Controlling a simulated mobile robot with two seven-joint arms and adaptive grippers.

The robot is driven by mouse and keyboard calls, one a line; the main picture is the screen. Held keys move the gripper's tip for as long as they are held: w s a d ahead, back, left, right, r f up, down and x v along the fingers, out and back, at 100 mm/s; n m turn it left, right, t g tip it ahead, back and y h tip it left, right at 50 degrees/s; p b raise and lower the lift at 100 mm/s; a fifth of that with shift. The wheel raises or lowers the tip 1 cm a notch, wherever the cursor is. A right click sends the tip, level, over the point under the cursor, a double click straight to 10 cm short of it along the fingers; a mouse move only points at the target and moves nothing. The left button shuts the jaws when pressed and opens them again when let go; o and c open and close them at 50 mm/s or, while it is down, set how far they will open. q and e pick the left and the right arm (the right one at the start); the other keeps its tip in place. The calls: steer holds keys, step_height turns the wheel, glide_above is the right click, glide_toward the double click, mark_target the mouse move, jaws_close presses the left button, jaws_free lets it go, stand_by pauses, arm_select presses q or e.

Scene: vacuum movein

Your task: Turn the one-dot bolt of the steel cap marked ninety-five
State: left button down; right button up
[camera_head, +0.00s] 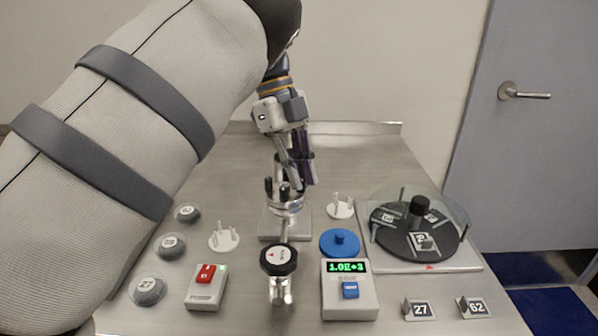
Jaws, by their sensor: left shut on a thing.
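The steel fitting (286,207) stands upright on a pale base plate in the middle of the table. Small dark bolts (269,187) stand around its top. The number and dots on it are too small to read. My left gripper (302,184) reaches down from above to the right rear of the fitting's top. It is shut on what looks like one of the bolts, which the fingers mostly hide. I cannot tell how many dots that bolt has. My right gripper is out of view.
A black valve knob (279,260) is in front. A red-switch box (207,286) and a gauge box reading 1.0E+3 (349,289) flank it. A blue lid (340,242), carousel (447,252) and number cards (419,309) are right.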

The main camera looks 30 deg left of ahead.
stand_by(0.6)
arm_select(q)
steer(key=c, duration=1.6)
jaws_free()
steer(key=shift+c, duration=0.2)
steer(key=v, duration=1.2)
steer(key=shift+s+d, duration=0.1)
